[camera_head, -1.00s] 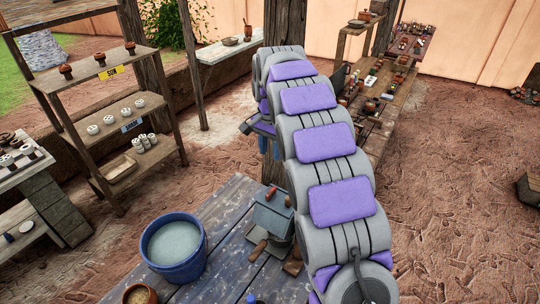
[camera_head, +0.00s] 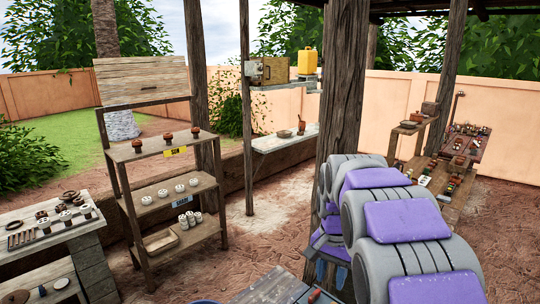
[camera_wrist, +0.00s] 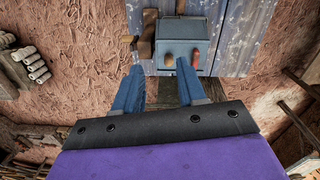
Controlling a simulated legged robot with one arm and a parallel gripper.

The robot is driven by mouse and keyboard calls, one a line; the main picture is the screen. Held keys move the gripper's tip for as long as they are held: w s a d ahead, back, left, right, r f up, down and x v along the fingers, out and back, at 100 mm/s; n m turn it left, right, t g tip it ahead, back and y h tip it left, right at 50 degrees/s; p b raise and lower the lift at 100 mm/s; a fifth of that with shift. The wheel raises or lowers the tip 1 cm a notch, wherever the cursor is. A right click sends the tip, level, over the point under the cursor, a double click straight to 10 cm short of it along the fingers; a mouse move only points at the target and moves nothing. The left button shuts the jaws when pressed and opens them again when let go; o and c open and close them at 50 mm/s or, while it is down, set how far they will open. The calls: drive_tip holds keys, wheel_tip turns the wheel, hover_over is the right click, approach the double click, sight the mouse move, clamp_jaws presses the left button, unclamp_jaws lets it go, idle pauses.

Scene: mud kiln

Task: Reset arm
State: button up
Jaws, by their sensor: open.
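My gripper (camera_wrist: 160,78) is open and empty in the wrist view, its two blue fingers spread apart. A grey-blue box (camera_wrist: 182,52) with a reddish piece on its side lies beyond the fingertips, on the blue-grey plank table (camera_wrist: 232,40). In the head view my gripper (camera_head: 331,270) shows small below my grey and purple arm, beside the wooden post. The arm stretches forward at the lower right. The table (camera_head: 272,290) shows only at the bottom edge.
A wooden shelf (camera_head: 150,205) with small pots stands at the left, beside a low bench (camera_head: 85,235). A thick wooden post (camera_head: 343,100) rises near my arm. A cluttered workbench (camera_head: 455,200) stands at the right. Bare ground lies at the far right.

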drive_tip(key=s+f+n+b, duration=0.2)
drive_tip(key=s+f, duration=0.1)
drive_tip(key=s, duration=0.8)
drive_tip(key=s+f+n+b, duration=0.2)
drive_tip(key=s+f, duration=0.2)
drive_tip(key=s, duration=0.8)
drive_tip(key=s+f+n+g+b, duration=0.1)
drive_tip(key=s+f+n+b, duration=0.1)
drive_tip(key=s, duration=0.9)
wheel_tip(320, 180, down, 2)
drive_tip(key=shift+s+a+f+n, duration=0.15)
drive_tip(key=shift+a+f+n, duration=0.15)
drive_tip(key=shift+n, duration=0.2)
